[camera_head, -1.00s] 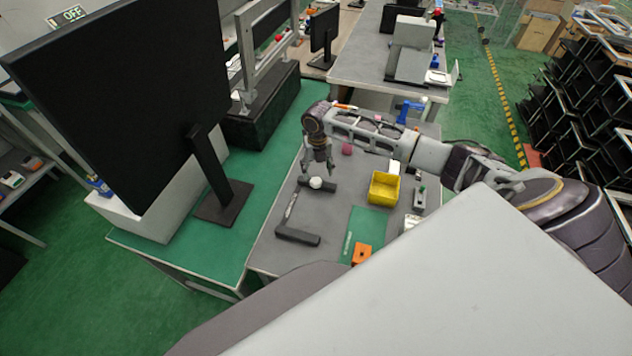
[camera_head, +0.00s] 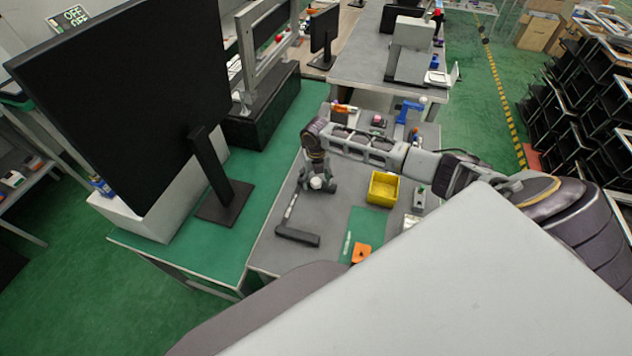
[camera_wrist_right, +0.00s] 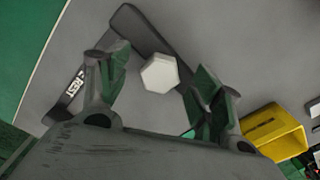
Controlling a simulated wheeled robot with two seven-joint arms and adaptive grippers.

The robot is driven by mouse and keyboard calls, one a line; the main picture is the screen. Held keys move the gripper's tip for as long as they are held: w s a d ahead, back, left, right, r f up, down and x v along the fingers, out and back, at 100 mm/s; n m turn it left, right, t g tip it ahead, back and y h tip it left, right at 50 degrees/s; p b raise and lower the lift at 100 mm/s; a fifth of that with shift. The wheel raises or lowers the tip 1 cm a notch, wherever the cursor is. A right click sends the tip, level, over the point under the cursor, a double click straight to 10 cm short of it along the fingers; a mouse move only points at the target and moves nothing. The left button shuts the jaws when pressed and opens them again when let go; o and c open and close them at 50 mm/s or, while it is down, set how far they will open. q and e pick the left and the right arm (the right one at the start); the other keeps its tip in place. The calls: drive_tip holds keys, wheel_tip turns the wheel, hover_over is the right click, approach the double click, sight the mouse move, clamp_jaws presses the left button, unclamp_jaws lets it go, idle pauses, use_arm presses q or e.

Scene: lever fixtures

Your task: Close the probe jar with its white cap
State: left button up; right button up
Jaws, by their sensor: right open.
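A white hexagonal piece that looks like the white cap (camera_wrist_right: 160,73) lies between the spread fingers of my right gripper in the right wrist view. In the head view the white cap (camera_head: 316,182) shows as a small white spot at the gripper's fingertips. My right gripper (camera_head: 317,188) is open, with one finger on each side of the cap and a gap visible on both sides. A dark bar (camera_wrist_right: 143,30) runs beneath or beside the cap; I cannot tell which. I cannot make out the probe jar. My left gripper is not in view.
A second dark bar (camera_head: 297,236) and a strip lettered REST (camera_wrist_right: 76,85) lie on the grey tabletop. A yellow bin (camera_head: 383,188), a grey fixture (camera_head: 419,199) and an orange block (camera_head: 361,252) stand to the right. A large monitor (camera_head: 120,95) stands at left.

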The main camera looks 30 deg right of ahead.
drive_tip(key=shift+f, duration=0.2)
idle(0.3)
drive_tip(key=c, duration=0.8)
